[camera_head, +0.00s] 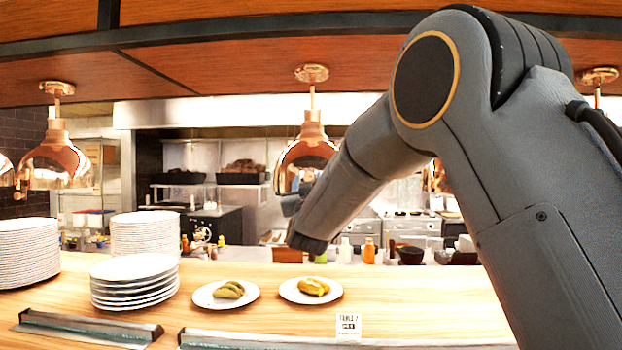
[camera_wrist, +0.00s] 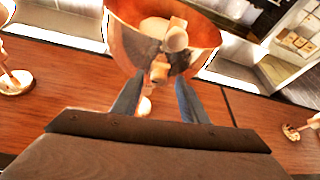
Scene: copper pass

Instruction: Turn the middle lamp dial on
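The middle lamp (camera_head: 308,152) is a copper pendant hanging over the counter; my arm stands close on its right. In the wrist view its copper shade (camera_wrist: 125,32) fills the top centre. A short copper knob with a round end, which looks like the dial (camera_wrist: 176,40), sticks out from it. My gripper (camera_wrist: 158,92) is open, with its two blue-grey fingers apart and the lamp's neck (camera_wrist: 160,70) showing between them. I cannot tell whether a finger touches the lamp. The fingers do not show clearly in the head view.
Another copper lamp (camera_head: 62,160) hangs at left; a third mount (camera_head: 600,75) shows at right. Below, the wooden counter (camera_head: 400,300) bears plate stacks (camera_head: 135,268) and two plates of food (camera_head: 226,293). A card (camera_head: 349,326) stands near the front. The ceiling panels (camera_wrist: 60,75) are close.

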